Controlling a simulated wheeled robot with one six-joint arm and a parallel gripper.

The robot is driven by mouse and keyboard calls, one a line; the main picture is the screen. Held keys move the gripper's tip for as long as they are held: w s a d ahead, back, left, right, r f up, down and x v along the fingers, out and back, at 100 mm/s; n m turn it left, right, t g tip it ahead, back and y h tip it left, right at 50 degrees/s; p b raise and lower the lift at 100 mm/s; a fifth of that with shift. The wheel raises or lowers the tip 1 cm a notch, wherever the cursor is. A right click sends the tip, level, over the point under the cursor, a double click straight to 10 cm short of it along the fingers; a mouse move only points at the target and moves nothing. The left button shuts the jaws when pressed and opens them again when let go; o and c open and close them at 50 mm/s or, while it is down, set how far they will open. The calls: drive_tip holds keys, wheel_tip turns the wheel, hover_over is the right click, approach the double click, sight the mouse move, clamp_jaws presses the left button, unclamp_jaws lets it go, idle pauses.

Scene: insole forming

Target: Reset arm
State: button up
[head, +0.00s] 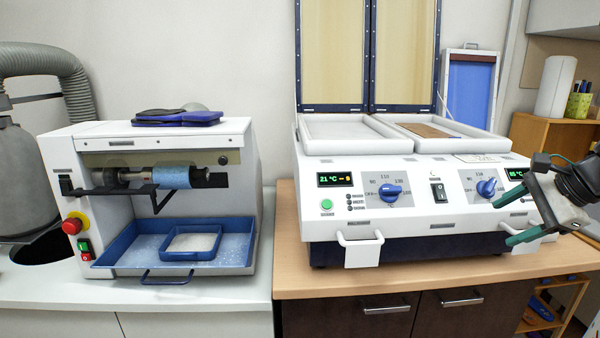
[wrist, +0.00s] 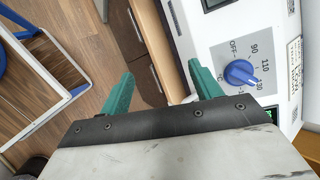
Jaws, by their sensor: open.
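My gripper (head: 510,217) is at the right edge of the head view, in front of the right end of the white forming machine (head: 420,226). Its two green fingers are spread apart with nothing between them. In the wrist view my gripper (wrist: 160,90) also shows open and empty, with wood floor and a dark cabinet front beyond the fingers. The machine's right blue knob (head: 487,188) is close to the upper finger in the head view. The same knob (wrist: 240,73) shows to the right of the fingers in the wrist view. I cannot tell whether anything touches.
A grinding machine (head: 165,150) stands on the left counter, with dark blue insoles (head: 178,117) on top and a blue tray (head: 120,252) in front. The forming machine's two lids (head: 370,106) stand open. A wooden shelf (head: 550,135) is behind my arm. Wood counter (head: 430,275) is bare in front.

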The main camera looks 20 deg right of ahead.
drive_tip(key=s+a+f+n+g, duration=0.1)
drive_tip(key=s+a+n+g, duration=0.1)
drive_tip(key=a+n, duration=0.5)
drive_tip(key=s+a+f+n+g+h, duration=0.1)
drive_tip(key=s+a+n+g, duration=0.1)
drive_tip(key=a+n, duration=0.5)
drive_tip(key=s+a+f+n+g+h, duration=0.1)
drive_tip(key=s+a+n, duration=0.3)
drive_tip(key=a, duration=0.9)
drive_tip(key=f+n+g, duration=0.1)
drive_tip(key=n, duration=0.2)
drive_tip(key=shift+s+a, duration=0.15)
drive_tip(key=shift+s, duration=0.15)
